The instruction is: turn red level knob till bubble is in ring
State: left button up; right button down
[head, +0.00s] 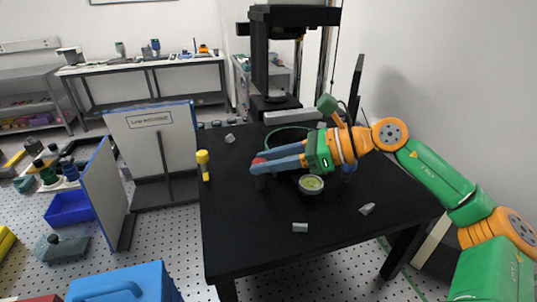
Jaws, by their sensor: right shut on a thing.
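The red level knob (258,161) shows as a small patch of red between the fingertips of my right gripper (259,163). The gripper reaches in from the right and is shut on the knob; its fingers hide most of it. The round level (311,184) has a yellow-green face in a dark housing and sits on the black table just below and right of the fingers. The bubble and ring are too small to make out. My left gripper is not in view.
A blue knob (348,171) stands right of the level, partly behind my arm. A tall black stand (260,55) rises at the back of the black table (235,235). A yellow bottle-like item (203,160) is at the left edge. Small grey pieces lie loose; the front is mostly clear.

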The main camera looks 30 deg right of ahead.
jog(key=n+g+y, duration=0.1)
jog(key=n+g+y+p, duration=0.1)
jog(key=n, duration=0.1)
jog(key=shift+w+d+r+g, duration=0.1)
jog(key=shift+w+g, duration=0.15)
jog(key=shift+g, duration=0.15)
jog(key=shift+w+n+g+y, duration=0.1)
jog(key=shift+n+g+y, duration=0.4)
jog(key=shift+n+g, duration=0.75)
jog(key=shift+d+f+g, duration=0.1)
jog(key=shift+f+g, duration=0.1)
jog(key=shift+g, duration=0.15)
jog(key=c, duration=0.5)
grip_release()
jog(key=shift+c, duration=0.2)
